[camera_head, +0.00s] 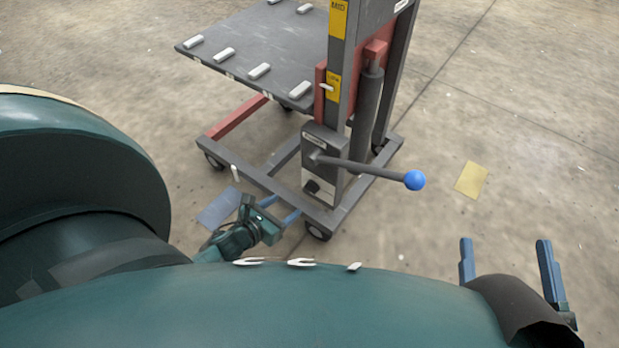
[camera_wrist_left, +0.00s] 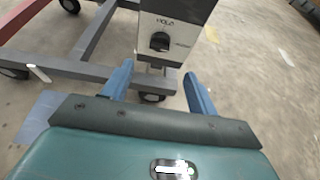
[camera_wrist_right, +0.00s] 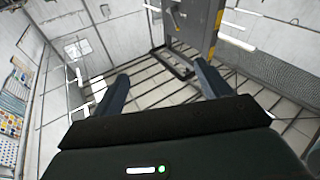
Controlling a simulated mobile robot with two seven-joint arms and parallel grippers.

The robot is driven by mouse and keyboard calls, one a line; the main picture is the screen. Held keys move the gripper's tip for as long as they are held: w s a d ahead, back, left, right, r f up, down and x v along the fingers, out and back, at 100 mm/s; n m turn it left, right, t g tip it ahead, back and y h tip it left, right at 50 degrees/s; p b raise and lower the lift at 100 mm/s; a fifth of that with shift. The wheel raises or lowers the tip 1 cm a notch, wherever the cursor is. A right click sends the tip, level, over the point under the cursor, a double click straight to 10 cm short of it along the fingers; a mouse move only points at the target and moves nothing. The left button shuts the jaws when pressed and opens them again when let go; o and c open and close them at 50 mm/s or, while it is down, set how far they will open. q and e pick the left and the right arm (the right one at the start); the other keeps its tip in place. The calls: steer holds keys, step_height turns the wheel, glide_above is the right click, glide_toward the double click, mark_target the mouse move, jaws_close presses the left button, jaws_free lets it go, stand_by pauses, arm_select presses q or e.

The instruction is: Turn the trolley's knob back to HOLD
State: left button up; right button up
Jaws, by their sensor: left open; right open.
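The trolley (camera_head: 322,150) stands upright on the floor with a grey control box on its mast. The black knob (camera_head: 312,187) sits on the white plate low on that box. In the left wrist view the knob (camera_wrist_left: 160,41) has a HOLD label above it and a second, unreadable label to its right. I cannot tell which label it points to. My left gripper (camera_head: 281,207) is open and empty, just in front of and below the knob, apart from it. My right gripper (camera_head: 504,243) is open and empty, far right of the trolley.
A lever with a blue ball (camera_head: 414,180) sticks out rightward from the box above the knob. The trolley's grey platform (camera_head: 255,45) is behind left. A blue sheet (camera_head: 219,207) and a yellow sheet (camera_head: 471,179) lie on the floor. The floor at right is mostly clear.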

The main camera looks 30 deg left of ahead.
arm_select(q)
steer(key=a+b+x, duration=0.1)
steer(key=b+x, duration=0.3)
steer(key=x, duration=0.7)
steer(key=shift+w+d, duration=0.2)
steer(key=shift+d, duration=0.25)
arm_select(e)
steer(key=shift+w+a+r+n+t+y, duration=0.1)
steer(key=shift+w+r+n+t+y, duration=0.15)
steer(key=shift+r+y, duration=0.2)
steer(key=shift+w+r+n+t+y, duration=0.15)
steer(key=shift+r+t+y, duration=0.2)
steer(key=shift+r+y, duration=0.1)
arm_select(q)
steer(key=shift+c, duration=0.2)
steer(key=c, duration=1)
steer(key=shift+o, duration=0.2)
